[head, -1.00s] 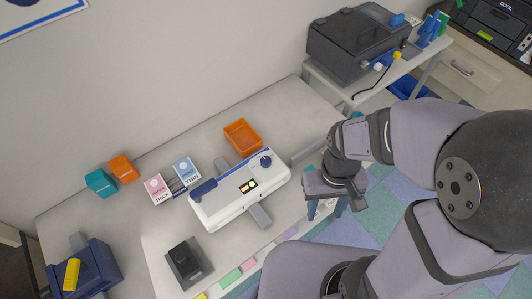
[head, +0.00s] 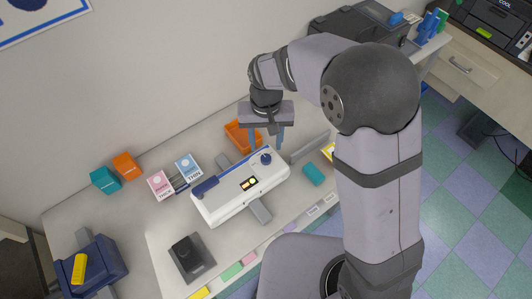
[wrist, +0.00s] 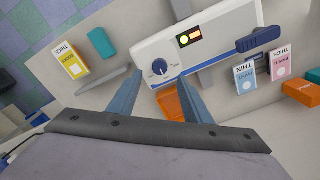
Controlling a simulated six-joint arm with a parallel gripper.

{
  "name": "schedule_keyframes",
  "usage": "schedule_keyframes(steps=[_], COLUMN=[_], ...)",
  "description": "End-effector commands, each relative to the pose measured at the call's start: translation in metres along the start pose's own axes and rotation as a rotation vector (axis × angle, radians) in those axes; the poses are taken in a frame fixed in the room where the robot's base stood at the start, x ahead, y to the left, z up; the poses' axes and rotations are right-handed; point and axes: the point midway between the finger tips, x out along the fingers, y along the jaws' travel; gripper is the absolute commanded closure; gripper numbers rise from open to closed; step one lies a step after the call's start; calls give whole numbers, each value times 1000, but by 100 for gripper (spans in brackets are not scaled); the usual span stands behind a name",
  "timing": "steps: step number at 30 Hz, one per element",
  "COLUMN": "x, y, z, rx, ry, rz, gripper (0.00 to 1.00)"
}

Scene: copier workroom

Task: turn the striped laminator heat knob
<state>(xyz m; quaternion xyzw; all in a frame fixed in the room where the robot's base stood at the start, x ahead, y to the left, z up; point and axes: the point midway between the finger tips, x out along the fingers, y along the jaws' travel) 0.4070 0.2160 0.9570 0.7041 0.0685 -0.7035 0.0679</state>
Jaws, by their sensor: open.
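The white laminator (head: 222,207) stands on the table, with a dark blue lever and a small lit panel (head: 249,184). Its round blue knob (head: 265,158) is at the right end of its top. In the wrist view the knob (wrist: 160,67) shows a pale pointer line and small dial marks around it. My gripper (head: 267,146) is open and empty above that end of the laminator, fingers pointing down. In the wrist view the open fingers (wrist: 159,80) lie either side of the knob's line, apart from it and not visibly touching.
A teal block (head: 313,175) lies to the right. A dark square device (head: 187,258) is in front. A grey upright panel (head: 308,148) stands close right.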

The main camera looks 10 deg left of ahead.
Motion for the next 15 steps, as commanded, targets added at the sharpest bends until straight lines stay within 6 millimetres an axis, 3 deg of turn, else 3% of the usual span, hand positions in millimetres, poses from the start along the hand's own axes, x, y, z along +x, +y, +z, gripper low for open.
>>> schedule_keyframes(steps=[15], x=[58], y=[1], z=[1], rx=[-2], ry=[-4], rz=[1], gripper=[55])
